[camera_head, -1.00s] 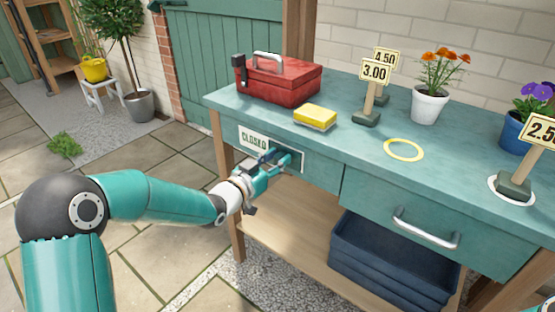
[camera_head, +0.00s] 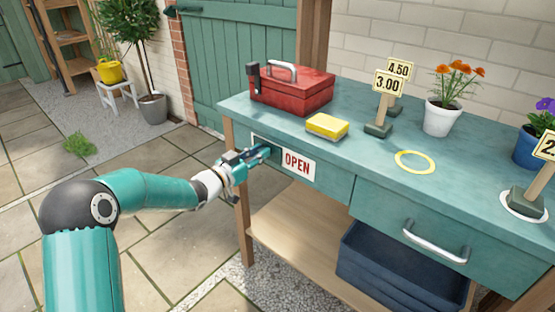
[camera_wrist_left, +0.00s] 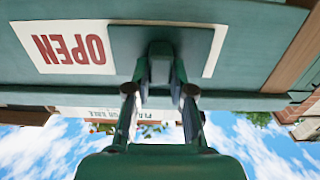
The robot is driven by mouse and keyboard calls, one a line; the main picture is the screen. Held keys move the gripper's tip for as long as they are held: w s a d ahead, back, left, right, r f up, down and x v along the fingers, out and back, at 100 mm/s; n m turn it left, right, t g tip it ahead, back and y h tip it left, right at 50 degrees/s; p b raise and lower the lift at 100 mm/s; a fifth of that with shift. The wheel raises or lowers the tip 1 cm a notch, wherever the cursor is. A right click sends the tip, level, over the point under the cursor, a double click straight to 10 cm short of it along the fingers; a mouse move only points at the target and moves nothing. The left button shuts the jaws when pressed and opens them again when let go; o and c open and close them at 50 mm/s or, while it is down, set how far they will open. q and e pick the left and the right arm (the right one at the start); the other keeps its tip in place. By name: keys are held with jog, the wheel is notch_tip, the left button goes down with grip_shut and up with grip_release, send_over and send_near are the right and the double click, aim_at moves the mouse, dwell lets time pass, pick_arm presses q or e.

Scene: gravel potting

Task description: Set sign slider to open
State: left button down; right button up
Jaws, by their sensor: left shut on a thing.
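The sign (camera_head: 298,164) on the front of the teal bench shows the word OPEN on its right part. The sign also shows upside down in the left wrist view (camera_wrist_left: 65,47). My left gripper (camera_head: 262,152) is at the left part of the sign, in front of the bench. In the left wrist view my left gripper (camera_wrist_left: 160,75) is shut on the dark slider knob (camera_wrist_left: 160,50), which lies to the right of the word OPEN there. The knob is mostly hidden by the fingers in the head view. My right gripper is not in view.
On the bench top (camera_head: 340,152) are a red toolbox (camera_head: 292,92), a yellow sponge (camera_head: 327,125), price signs (camera_head: 388,86), a yellow ring (camera_head: 414,162) and flower pots (camera_head: 441,115). A drawer handle (camera_head: 436,242) sticks out at right. A blue crate (camera_head: 385,265) stands below.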

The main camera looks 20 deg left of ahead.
pick_arm(q)
jog(key=shift+w+a+r, duration=0.1)
jog(key=shift+w+a, duration=0.1)
jog(key=shift+a, duration=0.45)
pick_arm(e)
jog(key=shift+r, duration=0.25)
pick_arm(q)
jog(key=c, duration=1)
grip_release()
jog(key=shift+a, duration=0.1)
jog(key=v, duration=1.2)
